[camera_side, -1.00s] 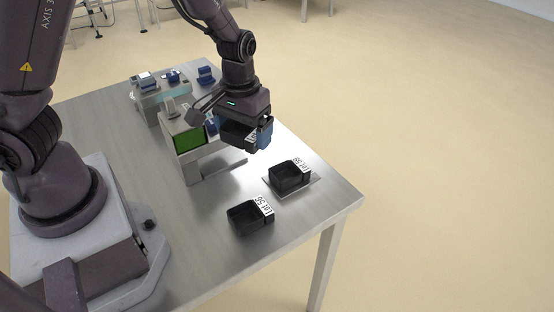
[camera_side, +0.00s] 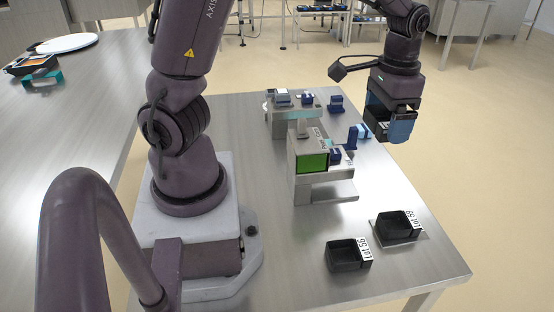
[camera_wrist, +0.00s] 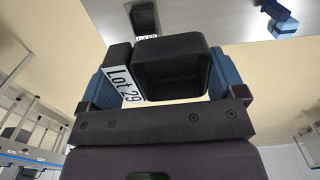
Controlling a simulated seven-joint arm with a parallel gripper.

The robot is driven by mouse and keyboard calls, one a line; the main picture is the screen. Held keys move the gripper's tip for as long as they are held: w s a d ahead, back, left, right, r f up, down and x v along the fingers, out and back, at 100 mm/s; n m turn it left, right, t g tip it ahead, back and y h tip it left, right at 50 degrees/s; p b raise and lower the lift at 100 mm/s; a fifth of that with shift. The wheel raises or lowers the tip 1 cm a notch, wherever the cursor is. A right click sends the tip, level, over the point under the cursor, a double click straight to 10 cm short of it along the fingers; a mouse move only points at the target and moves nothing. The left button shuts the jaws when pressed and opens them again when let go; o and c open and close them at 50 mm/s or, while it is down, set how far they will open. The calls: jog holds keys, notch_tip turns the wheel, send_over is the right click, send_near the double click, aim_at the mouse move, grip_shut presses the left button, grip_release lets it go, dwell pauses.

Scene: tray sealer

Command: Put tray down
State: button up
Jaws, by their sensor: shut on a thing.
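My gripper (camera_side: 386,116) is shut on a black tray (camera_side: 377,122) and holds it in the air, at the right side of the table in the side view. In the wrist view the held tray (camera_wrist: 172,66) sits between the blue fingers and carries a white label (camera_wrist: 122,83) reading Lot 29. A second black tray (camera_side: 396,226), labelled Lot 59, sits on a thin plate near the table's right edge. A third black tray (camera_side: 344,256), labelled Lot 56, sits on the bare table left of it. Another tray (camera_wrist: 145,20) shows beyond the held one in the wrist view.
Blue items (camera_side: 336,104) lie near the table's back. The steel table (camera_side: 292,272) is bare left of the Lot 56 tray. A second table (camera_side: 80,110) stands at the left.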

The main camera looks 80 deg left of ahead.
jog(key=s+a, duration=0.3)
jog(key=a, duration=0.4)
jog(key=s+a, duration=0.3)
jog(key=a, duration=0.5)
send_over(275, 159)
notch_tip(275, 159, down, 24)
jog(key=shift+a+r, duration=0.1)
jog(key=shift+r, duration=0.05)
jog(key=o, duration=0.7)
